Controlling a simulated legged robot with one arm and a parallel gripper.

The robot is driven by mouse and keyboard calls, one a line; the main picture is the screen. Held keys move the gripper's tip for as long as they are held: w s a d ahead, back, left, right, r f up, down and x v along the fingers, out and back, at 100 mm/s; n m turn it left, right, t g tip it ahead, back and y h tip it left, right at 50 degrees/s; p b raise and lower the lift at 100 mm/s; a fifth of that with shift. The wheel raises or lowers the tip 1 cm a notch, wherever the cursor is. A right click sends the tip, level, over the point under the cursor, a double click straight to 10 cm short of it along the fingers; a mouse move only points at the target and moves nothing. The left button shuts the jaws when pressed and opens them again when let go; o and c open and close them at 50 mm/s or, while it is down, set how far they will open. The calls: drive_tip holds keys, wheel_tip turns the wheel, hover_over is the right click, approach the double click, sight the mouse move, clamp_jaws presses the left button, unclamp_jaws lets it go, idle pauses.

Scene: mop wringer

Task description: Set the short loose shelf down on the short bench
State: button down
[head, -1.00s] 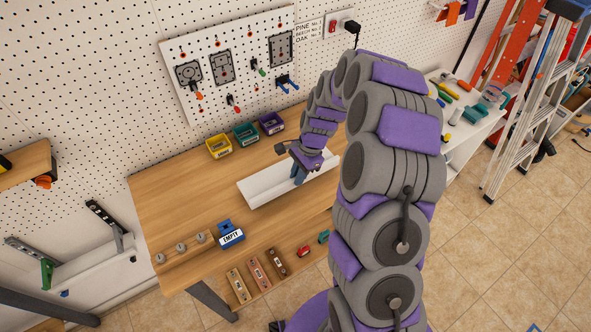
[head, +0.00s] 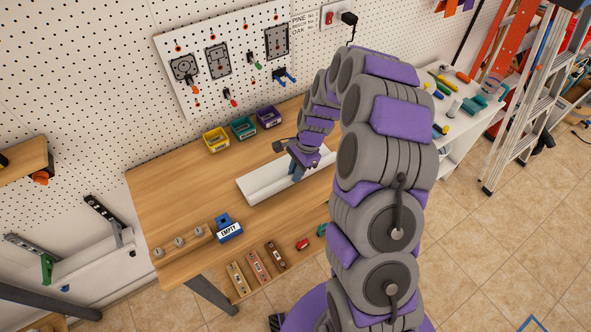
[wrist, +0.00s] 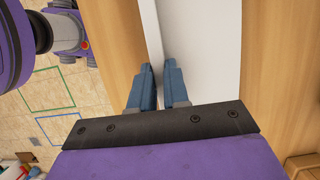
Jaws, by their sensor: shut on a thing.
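The short loose shelf (head: 262,184) is a white board with a raised lip along one long edge. In the head view it lies flat over the middle of the wooden bench (head: 180,190); I cannot tell whether it rests fully on the top or hovers just above. My gripper (head: 296,174) is above its right half, pointing down. In the wrist view my gripper (wrist: 158,75) has its blue fingers on both sides of the shelf's lip, shut on it. The shelf's flat face (wrist: 205,50) shows beside the fingers.
Yellow (head: 215,140), teal (head: 243,127) and purple (head: 268,117) bins stand along the bench's back. A white bench (head: 470,125) with tools stands right. The bench's left top is clear.

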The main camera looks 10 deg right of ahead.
drive_tip(key=shift+a+f, duration=0.35)
drive_tip(key=shift+f, duration=0.15)
drive_tip(key=c, duration=1)
unclamp_jaws()
drive_tip(key=shift+d, duration=0.2)
drive_tip(key=shift+c, duration=0.2)
drive_tip(key=shift+r, duration=0.1)
drive_tip(key=p+v, duration=0.2)
drive_tip(key=v, duration=1.5)
drive_tip(key=shift+p, duration=0.3)
